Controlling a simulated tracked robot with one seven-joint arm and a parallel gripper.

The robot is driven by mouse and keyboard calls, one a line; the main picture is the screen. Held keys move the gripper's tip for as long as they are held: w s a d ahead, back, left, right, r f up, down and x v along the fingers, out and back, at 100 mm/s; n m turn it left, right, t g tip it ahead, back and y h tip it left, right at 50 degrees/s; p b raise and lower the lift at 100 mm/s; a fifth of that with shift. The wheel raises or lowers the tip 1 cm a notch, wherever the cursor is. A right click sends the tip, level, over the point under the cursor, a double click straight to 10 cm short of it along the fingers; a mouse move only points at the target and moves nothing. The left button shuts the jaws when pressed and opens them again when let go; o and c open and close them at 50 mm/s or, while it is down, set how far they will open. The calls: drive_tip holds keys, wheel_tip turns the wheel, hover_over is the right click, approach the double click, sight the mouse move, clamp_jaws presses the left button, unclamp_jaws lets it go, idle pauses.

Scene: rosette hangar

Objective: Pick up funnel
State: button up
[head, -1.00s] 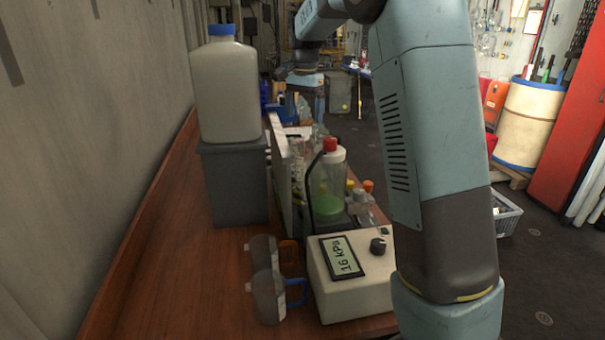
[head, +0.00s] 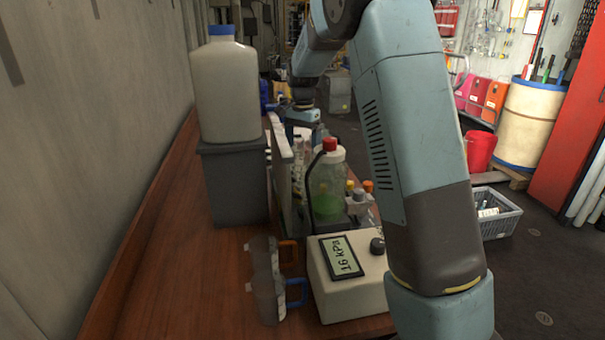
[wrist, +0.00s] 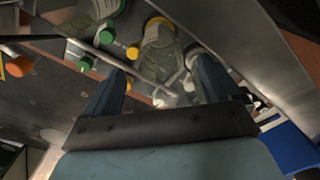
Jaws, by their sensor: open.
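I cannot make out a funnel for certain in either view. In the wrist view, clear glassware (wrist: 160,52) lies beyond and between the fingers of my gripper (wrist: 160,70). A second clear piece shows near the right fingertip, partly hidden by it. My gripper is open, its two dark blue fingers apart, with nothing clearly held between them. In the head view, the end of my arm hangs low over the far part of the bench, behind the green-liquid bottle (head: 327,185), and the fingers are hidden there.
A white jug (head: 226,90) stands on a grey box (head: 233,180) on the wooden bench (head: 170,250). Two clear jugs (head: 266,290) and a pressure box (head: 345,285) reading 16 kPa stand nearer. Capped green and orange items (wrist: 107,37) lie beside the glassware.

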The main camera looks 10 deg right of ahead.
sight(302, 154)
drive_tip(key=shift+f, duration=2.25)
drive_tip(key=shift+c, duration=0.5)
drive_tip(key=c, duration=1.3)
drive_tip(key=shift+r, duration=0.1)
drive_tip(key=shift+c, duration=0.2)
